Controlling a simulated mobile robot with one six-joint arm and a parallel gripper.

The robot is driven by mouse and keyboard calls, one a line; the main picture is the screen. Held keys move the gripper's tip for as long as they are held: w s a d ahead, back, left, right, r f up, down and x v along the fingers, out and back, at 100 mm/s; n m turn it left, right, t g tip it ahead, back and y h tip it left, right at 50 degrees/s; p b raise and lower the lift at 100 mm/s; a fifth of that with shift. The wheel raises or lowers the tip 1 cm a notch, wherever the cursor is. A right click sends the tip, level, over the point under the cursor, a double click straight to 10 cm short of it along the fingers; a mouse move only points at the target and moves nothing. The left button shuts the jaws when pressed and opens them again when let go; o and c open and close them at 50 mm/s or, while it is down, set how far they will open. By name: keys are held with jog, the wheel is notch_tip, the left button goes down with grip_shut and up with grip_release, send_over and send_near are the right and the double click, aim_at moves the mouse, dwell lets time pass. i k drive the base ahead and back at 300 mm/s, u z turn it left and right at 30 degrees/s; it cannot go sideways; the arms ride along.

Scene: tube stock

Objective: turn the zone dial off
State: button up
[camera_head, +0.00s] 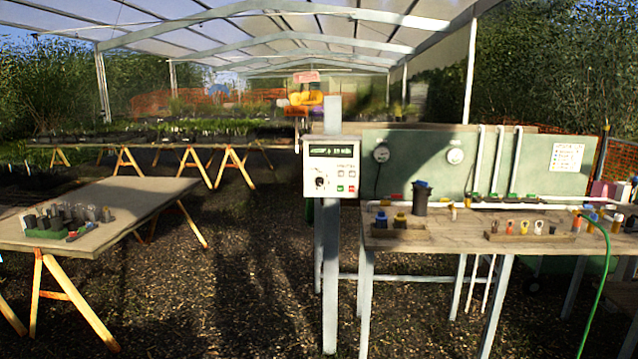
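A white control box (331,166) is mounted on a grey post, just left of the workbench. It has a dark display (331,150) with green characters too small to read. The zone dial (320,182) is a small dark round knob at the lower left of the box's face; its pointer setting is too small to tell. Several small buttons, among them a green one (340,188) and a red one (351,188), sit to the right of the dial. My gripper does not show in this view.
The workbench (470,243) to the right holds several fittings, a black cup and a green hose (603,290). A trestle table (140,199) with small pots stands left. The gravel floor (240,290) before the post is clear.

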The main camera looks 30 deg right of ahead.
aim_at(319, 181)
jog(key=i, duration=1.3)
jog(key=u, duration=0.05)
